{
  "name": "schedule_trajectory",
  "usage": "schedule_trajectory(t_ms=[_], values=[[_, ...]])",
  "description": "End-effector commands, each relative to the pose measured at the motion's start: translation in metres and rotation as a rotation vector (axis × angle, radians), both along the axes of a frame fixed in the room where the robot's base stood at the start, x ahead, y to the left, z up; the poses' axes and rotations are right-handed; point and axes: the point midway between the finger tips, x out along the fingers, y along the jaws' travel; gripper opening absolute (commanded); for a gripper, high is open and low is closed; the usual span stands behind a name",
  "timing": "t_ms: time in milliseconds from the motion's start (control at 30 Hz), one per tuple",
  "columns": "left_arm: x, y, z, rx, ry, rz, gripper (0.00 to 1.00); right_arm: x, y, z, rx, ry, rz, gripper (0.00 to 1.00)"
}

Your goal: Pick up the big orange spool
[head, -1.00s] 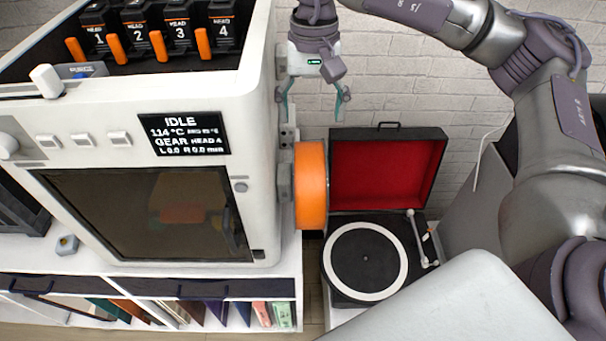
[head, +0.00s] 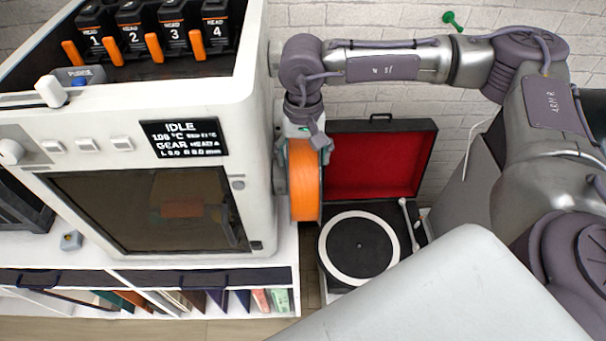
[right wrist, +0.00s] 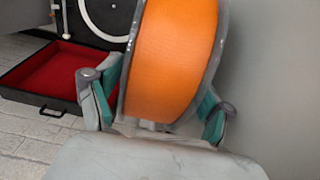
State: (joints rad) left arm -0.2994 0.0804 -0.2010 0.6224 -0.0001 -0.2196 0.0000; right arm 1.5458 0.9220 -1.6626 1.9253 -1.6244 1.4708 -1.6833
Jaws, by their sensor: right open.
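The big orange spool (head: 305,182) is mounted on the right side of the white printer, upright. My right gripper is at the spool's upper rim in the head view, with its fingers mostly hidden there. In the right wrist view the open right gripper (right wrist: 158,88) has one finger on each side of the orange spool (right wrist: 172,55). The fingers look close to its flanges; I cannot tell whether they touch. My left gripper is not in view.
The white printer (head: 95,140) with a display stands left of the spool on a shelf unit (head: 150,277). A record player (head: 360,247) with an open red-lined lid (head: 372,165) sits right of the spool. A brick wall is behind, with a green peg (head: 452,20).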

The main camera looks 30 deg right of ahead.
Motion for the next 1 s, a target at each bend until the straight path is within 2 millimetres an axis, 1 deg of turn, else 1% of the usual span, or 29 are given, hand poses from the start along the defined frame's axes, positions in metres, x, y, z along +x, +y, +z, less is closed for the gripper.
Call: schedule_trajectory(t_ms=[133, 167, 500, 833, 1000], values=[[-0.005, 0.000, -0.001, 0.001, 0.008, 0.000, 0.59, 0.000, 0.000, 0.000, 0.000, 0.000, 0.000, 0.80], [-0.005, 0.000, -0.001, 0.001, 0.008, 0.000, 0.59, 0.000, 0.000, 0.000, 0.000, 0.000, 0.000, 0.77], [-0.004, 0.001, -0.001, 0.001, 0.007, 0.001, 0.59, 0.000, 0.000, 0.000, -0.001, 0.000, 0.000, 0.20], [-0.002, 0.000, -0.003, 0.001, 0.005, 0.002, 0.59, 0.001, 0.000, 0.004, 0.001, -0.006, 0.000, 0.20], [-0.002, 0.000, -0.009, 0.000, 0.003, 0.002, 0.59, 0.002, 0.001, 0.013, 0.001, -0.006, 0.001, 0.20]])
